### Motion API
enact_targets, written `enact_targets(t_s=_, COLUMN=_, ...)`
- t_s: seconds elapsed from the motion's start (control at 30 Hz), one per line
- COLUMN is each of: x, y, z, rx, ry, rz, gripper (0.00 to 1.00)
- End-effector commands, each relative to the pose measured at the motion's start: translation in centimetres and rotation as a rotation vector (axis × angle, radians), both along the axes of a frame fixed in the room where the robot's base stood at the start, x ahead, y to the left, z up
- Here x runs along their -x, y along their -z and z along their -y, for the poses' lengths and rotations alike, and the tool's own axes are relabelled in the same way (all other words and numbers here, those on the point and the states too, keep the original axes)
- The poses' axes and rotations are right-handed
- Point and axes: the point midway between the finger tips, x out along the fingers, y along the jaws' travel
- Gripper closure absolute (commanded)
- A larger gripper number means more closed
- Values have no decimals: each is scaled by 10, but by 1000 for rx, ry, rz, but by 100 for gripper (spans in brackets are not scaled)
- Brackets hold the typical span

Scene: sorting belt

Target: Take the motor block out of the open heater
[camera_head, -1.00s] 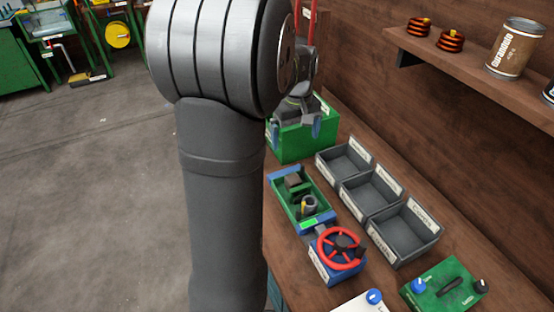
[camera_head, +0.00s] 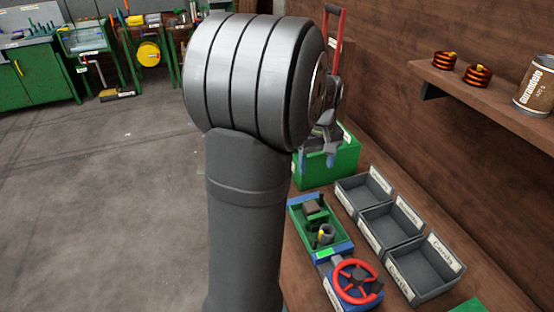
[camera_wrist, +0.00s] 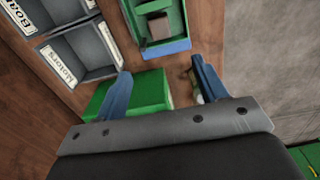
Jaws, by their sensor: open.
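The open heater (camera_head: 344,250) is a blue-edged casing with a green inside, lying on the bench. It also shows in the wrist view (camera_wrist: 176,47), partly cut off by the top edge. A dark brown block (camera_head: 310,207), which looks like the motor block, sits inside at its far end; it also shows in the wrist view (camera_wrist: 158,28). A grey cylinder (camera_head: 326,234) with a yellow part is inside too. My gripper (camera_wrist: 160,70) is open and empty, its blue fingers apart above a green box, short of the heater. In the head view it is small and partly hidden.
The green box (camera_head: 340,165) stands behind the heater, with a red-handled lever above. Three grey labelled bins (camera_head: 418,270) line its right side. A blue box with a red wheel (camera_head: 355,281) sits in front. A wall shelf (camera_head: 490,96) overhangs at right.

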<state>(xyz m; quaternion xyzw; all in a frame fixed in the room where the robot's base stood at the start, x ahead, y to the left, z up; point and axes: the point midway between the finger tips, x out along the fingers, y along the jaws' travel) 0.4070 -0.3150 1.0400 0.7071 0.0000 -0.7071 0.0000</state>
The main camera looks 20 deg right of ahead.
Motion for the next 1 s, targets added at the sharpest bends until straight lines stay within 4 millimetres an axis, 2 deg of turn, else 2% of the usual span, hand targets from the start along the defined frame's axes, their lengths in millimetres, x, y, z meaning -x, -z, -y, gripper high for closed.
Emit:
enact_targets(t_s=0.27, x=1, y=12, z=-6, rx=-1, ry=0, rz=-2, gripper=35)
enact_targets(t_s=0.33, x=0, y=20, z=-6, rx=-1, ry=0, rz=-2, gripper=35)
enact_targets(t_s=0.73, x=1, y=104, z=-6, rx=-3, ry=0, rz=-3, gripper=35)
enact_targets(t_s=0.9, x=1, y=125, z=-5, rx=-1, ry=0, rz=-1, gripper=35)
enact_targets(t_s=1.0, x=1, y=130, z=-5, rx=0, ry=0, rz=-1, gripper=35)
